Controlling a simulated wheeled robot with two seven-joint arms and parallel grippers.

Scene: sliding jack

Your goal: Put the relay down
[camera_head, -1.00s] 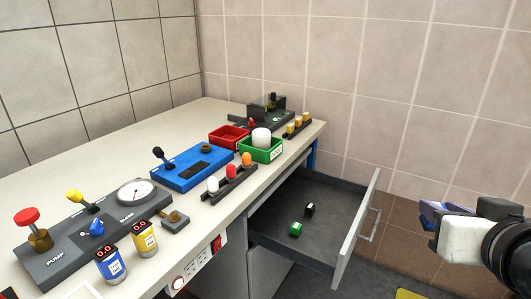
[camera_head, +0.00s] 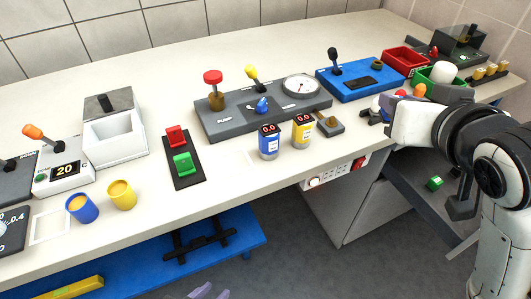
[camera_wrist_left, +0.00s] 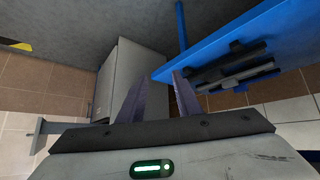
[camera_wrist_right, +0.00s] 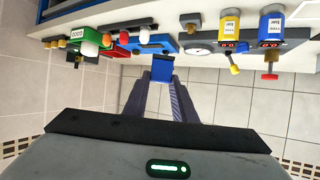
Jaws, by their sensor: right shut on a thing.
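The relay (camera_wrist_right: 162,68) is a small blue block between the fingertips of my right gripper (camera_wrist_right: 161,82) in the right wrist view. That gripper is shut on it, with the relay clear of any surface as far as I can tell.
The bench carries a grey pump panel (camera_head: 260,110), blue and yellow canisters, and a red and green switch plate (camera_head: 182,155). A blue panel (camera_head: 360,82), red tray (camera_head: 405,60) and green tray (camera_head: 436,78) stand right. The open drawer (camera_head: 412,178) holds a green block (camera_head: 435,183). Free bench lies at front.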

